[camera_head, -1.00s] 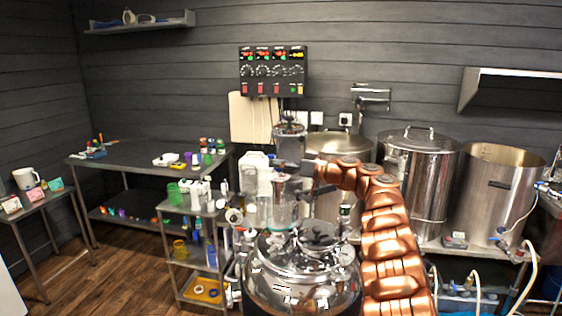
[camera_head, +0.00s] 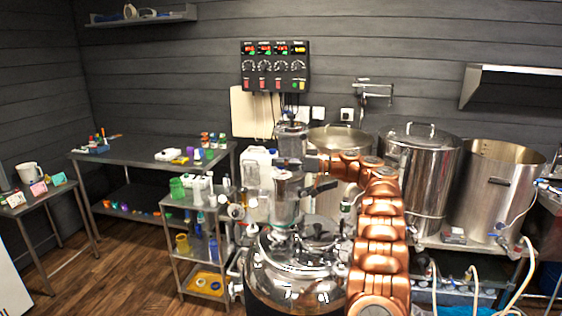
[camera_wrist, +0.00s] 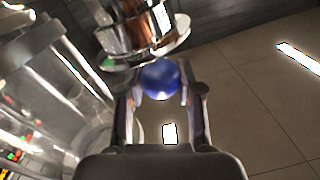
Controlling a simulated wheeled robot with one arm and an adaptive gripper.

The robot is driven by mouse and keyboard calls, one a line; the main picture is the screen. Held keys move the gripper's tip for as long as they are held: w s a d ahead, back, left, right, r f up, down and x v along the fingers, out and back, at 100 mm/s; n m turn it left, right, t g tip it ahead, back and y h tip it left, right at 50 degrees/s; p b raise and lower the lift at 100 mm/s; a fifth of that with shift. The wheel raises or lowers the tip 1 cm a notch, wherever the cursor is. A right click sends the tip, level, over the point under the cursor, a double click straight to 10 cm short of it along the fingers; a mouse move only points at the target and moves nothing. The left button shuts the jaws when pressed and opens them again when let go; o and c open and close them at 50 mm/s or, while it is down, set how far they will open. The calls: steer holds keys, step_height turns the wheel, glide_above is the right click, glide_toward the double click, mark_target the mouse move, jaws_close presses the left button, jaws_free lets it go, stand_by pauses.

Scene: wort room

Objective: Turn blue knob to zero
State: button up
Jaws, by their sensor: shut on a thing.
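The blue knob (camera_wrist: 161,79) is round and glossy, and it shows in the wrist view near the top middle. My gripper (camera_wrist: 160,88) has one finger on each side of it and is shut on it. Above the knob in that view is a shiny metal fitting with a round flange (camera_wrist: 145,45). In the head view my copper arm reaches up and left to the glass and steel column on the steel vessel (camera_head: 300,268). The knob cannot be made out there, and its zero mark is not visible in either view.
A clear glass cylinder (camera_wrist: 65,100) stands close to the left of my gripper in the wrist view. Large steel kettles (camera_head: 420,180) stand at the right. A small shelf cart (camera_head: 200,240) with bottles is at the left. A control panel (camera_head: 274,67) hangs on the wall.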

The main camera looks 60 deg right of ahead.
steer(key=shift+a+f, duration=0.15)
steer(key=shift+f, duration=0.3)
stand_by(0.3)
steer(key=o, duration=0.9)
steer(key=shift+o, duration=1.3)
steer(key=shift+r, duration=0.1)
steer(key=shift+r, duration=0.15)
